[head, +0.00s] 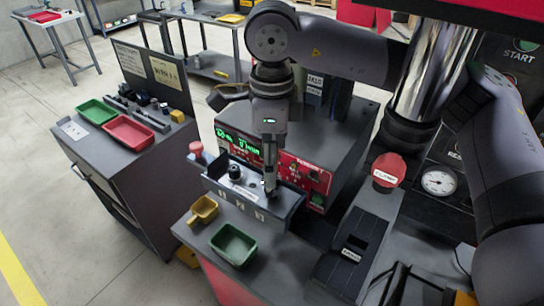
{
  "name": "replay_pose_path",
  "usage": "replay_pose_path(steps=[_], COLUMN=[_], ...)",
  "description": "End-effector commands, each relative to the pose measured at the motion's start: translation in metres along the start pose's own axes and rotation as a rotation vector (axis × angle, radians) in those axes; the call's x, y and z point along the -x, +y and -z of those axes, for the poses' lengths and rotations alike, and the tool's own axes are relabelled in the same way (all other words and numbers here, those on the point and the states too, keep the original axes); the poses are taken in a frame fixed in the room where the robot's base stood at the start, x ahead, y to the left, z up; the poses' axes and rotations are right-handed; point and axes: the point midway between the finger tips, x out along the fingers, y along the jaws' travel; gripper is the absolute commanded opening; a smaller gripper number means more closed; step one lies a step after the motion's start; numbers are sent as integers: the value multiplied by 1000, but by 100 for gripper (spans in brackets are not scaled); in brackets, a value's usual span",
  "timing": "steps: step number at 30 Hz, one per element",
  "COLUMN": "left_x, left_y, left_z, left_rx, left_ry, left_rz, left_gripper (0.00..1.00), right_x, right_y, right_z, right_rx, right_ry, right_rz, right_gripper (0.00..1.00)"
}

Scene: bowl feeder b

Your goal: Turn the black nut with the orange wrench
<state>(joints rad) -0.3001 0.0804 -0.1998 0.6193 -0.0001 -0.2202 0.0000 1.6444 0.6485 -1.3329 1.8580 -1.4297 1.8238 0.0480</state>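A small black round piece (235,171) stands in the dark open-topped bin (272,224) at the front of the control box. It may be the black nut, but it is too small to be sure. I cannot make out an orange wrench.
A yellow scoop-like tray (204,209) and a green tray (233,244) are on the near bench. The control box (330,125) stands behind the bin. A red-capped piece (196,148) is at left. The left cabinet holds a red tray (129,132) and a green tray (97,111).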

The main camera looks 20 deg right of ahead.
Motion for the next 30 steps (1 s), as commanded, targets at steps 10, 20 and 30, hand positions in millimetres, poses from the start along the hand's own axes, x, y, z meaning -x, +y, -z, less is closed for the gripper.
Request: replay_pose_path(steps=[10,20,30], left_x=[0,-6,-6], left_y=[0,0,1], left_z=[0,0,0], left_rx=[0,0,0], left_ry=[0,1,1], left_rz=[0,-1,-1], left_gripper=[40,40,40], right_x=[1,0,1], right_y=[0,0,0], right_z=[0,0,0], right_rx=[0,0,0], right_ry=[-1,-1,-1], right_rz=[1,1,1], right_gripper=[30,30,30])
